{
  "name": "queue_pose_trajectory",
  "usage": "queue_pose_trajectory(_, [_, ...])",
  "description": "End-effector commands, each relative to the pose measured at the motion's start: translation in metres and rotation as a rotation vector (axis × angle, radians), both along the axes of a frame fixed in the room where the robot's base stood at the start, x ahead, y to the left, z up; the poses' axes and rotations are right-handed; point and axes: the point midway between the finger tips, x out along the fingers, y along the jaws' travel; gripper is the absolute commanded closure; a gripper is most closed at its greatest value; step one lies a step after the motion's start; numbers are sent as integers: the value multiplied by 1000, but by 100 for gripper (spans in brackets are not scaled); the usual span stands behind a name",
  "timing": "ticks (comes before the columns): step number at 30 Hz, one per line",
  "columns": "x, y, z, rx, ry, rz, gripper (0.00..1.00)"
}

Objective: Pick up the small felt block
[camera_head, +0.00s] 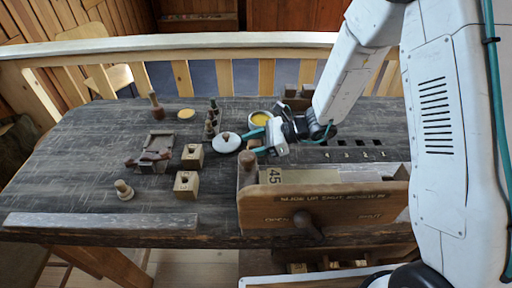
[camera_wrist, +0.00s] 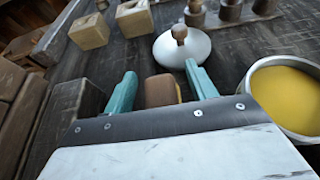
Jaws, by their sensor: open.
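A small brown block with a lighter tan edge, which looks like the felt block (camera_wrist: 160,91), sits between the two teal fingers of my gripper (camera_wrist: 161,74) in the wrist view. The fingers are apart, with a gap on each side of the block. Its lower part is hidden behind the gripper body. In the head view, the block (camera_head: 254,144) shows as a small brown patch by the fingers of my gripper (camera_head: 257,141), low over the table.
A white lid with a knob (camera_head: 227,143) lies just left of the fingers. A bowl of yellow stuff (camera_head: 261,118) stands close behind. Two wooden cubes (camera_head: 186,184) are farther left. A wooden vise-like box (camera_head: 322,207) stands in front.

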Motion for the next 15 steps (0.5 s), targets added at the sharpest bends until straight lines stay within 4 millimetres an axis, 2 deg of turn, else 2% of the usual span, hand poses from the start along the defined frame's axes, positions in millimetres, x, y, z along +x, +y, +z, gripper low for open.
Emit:
queue_pose_trajectory(8, [0,4,-1,0,0,-1,44])
queue_pose_trajectory(13, [0,4,-1,0,0,-1,88])
queue_pose_trajectory(15, [0,4,-1,0,0,-1,91])
